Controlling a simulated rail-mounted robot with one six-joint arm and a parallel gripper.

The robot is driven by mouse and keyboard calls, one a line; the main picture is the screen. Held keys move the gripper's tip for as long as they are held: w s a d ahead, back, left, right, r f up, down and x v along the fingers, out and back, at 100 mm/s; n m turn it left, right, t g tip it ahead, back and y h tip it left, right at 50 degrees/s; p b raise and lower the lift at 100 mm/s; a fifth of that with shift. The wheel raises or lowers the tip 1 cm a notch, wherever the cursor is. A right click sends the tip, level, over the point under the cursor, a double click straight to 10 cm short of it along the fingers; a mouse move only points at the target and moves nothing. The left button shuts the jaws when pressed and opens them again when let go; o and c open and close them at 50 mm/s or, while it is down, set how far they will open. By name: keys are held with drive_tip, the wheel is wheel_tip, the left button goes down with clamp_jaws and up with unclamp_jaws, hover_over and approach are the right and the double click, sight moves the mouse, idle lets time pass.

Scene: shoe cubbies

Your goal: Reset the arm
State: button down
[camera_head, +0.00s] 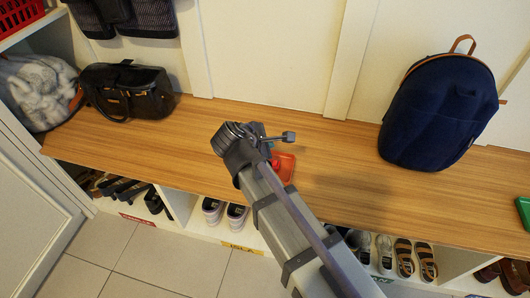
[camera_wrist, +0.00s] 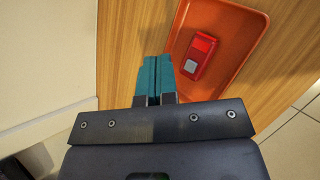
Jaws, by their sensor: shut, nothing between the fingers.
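My gripper (camera_wrist: 154,62) shows in the wrist view with its teal fingers pressed together and nothing between them. In the head view my arm reaches up from the lower right over the wooden bench, and the gripper is mostly hidden behind the wrist. An orange-red tray (camera_wrist: 184,82) lies on the bench, just right of the fingers in the wrist view. A red object with a pale grey square (camera_wrist: 199,57) lies in the tray. In the head view the tray (camera_head: 287,168) is partly hidden by my arm.
The wooden bench (camera_head: 330,150) is clear around the tray. A black bag (camera_head: 128,92) and a fluffy grey-white item (camera_head: 38,90) are at the left. A navy backpack (camera_head: 437,112) stands at the right, with a green tray (camera_head: 524,211) beyond. Shoes (camera_head: 237,215) fill cubbies below.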

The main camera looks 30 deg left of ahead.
wheel_tip(320, 180, up, 2)
drive_tip(key=shift+r+p, duration=0.2)
drive_tip(key=shift+p, duration=0.5)
